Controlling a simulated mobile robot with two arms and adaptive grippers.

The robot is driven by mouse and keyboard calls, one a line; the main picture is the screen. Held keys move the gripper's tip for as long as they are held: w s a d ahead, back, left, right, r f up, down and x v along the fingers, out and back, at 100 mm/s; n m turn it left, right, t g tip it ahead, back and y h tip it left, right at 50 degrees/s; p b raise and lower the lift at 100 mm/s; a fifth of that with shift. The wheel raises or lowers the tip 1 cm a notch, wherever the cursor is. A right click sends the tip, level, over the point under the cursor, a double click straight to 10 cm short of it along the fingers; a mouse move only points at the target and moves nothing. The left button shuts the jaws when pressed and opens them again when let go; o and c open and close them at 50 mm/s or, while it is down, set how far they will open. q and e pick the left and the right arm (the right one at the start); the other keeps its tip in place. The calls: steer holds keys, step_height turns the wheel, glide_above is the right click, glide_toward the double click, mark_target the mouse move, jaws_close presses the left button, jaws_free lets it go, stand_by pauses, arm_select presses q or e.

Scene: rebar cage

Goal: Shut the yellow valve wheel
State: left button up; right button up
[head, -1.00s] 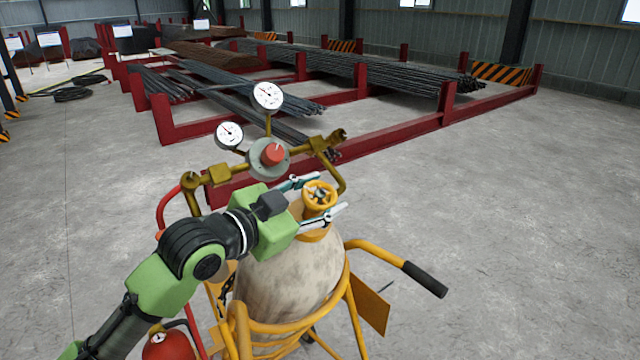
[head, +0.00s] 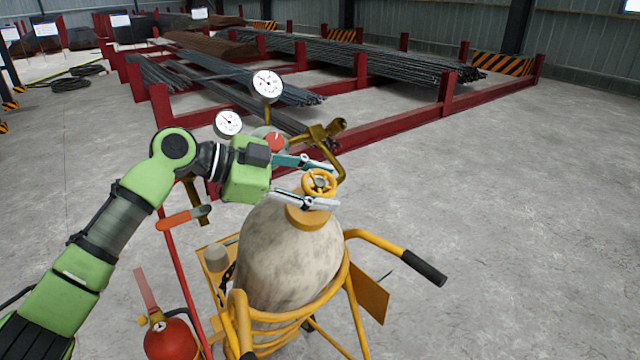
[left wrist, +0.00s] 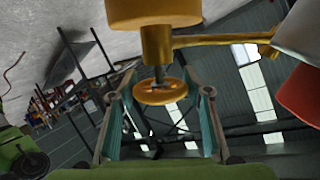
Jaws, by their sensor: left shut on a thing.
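The yellow valve wheel (head: 319,184) sits on top of a pale, stained gas cylinder (head: 287,255). My left gripper (head: 335,187) reaches in from the left, with one finger on the far side of the wheel and one on the near side. In the left wrist view, the wheel (left wrist: 160,93) lies between the two fingertips, under a thick yellow valve stem (left wrist: 157,42). The gripper is shut on the wheel's rim; the exact contact points are small and hard to see. My right gripper is in neither view.
Two white gauges (head: 228,123) and a red-knobbed regulator (head: 274,142) stand just behind my left gripper. The cylinder rests in a yellow cart with a black-gripped handle (head: 425,273). A red fire extinguisher (head: 170,339) is at lower left. Red racks of rebar fill the back; the right floor is clear.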

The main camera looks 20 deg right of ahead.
arm_select(q)
steer(key=shift+m+g, duration=0.4)
steer(key=shift+g, duration=0.2)
steer(key=shift+f+y, duration=0.15)
steer(key=shift+y, duration=0.15)
steer(key=o, duration=1.1)
steer(key=shift+n+t, duration=0.3)
steer(key=shift+t, duration=0.2)
steer(key=shift+n+t+h, duration=0.5)
steer(key=shift+n+t, duration=0.2)
steer(key=shift+t, duration=0.2)
steer(key=shift+n+t+h, duration=0.3)
steer(key=shift+n+t, duration=0.9)
steer(key=shift+t, duration=0.6)
steer(key=shift+n+t, duration=0.3)
steer(key=shift+t, duration=0.1)
